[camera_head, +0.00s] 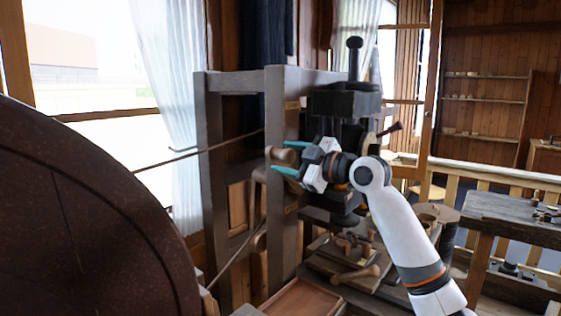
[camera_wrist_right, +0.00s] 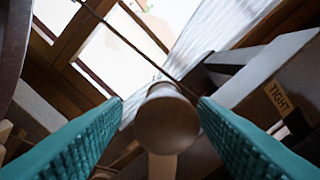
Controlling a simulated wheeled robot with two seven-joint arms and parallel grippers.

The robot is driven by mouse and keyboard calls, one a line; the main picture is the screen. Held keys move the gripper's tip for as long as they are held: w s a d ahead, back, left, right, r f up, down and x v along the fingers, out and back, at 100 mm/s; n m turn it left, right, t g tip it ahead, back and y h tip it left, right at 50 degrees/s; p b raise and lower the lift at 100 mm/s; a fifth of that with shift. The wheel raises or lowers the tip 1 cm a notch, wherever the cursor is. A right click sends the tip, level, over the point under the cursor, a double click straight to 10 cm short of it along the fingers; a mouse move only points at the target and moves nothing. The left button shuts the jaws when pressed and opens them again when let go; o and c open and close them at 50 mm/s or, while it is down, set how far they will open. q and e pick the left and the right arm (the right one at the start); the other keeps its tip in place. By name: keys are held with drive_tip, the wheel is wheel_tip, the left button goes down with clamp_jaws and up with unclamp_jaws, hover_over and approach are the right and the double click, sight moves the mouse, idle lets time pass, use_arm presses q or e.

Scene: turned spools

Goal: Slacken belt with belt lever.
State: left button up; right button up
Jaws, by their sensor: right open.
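The belt lever ends in a round wooden knob (camera_head: 280,155) at the front of the dark machine frame. My right gripper (camera_head: 285,158) is at this knob, its teal fingers open above and below it. In the right wrist view the knob (camera_wrist_right: 166,120) stands between the two open fingers (camera_wrist_right: 160,125), with a gap visible on each side. A plate reading "TIGHT" (camera_wrist_right: 280,98) is on the frame beside it. The belt (camera_head: 215,147) runs from the large dark wheel (camera_head: 85,220) toward the frame. My left gripper is not in view.
The machine's black head (camera_head: 343,103) stands just behind my right gripper, with a worktable and wooden handle (camera_head: 355,274) below. A reddish tray (camera_head: 303,305) lies at the lower front. A dark bench (camera_head: 505,218) and railing stand at right.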

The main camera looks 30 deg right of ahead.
drive_tip(key=b+v, duration=0.3)
drive_tip(key=v, duration=0.6)
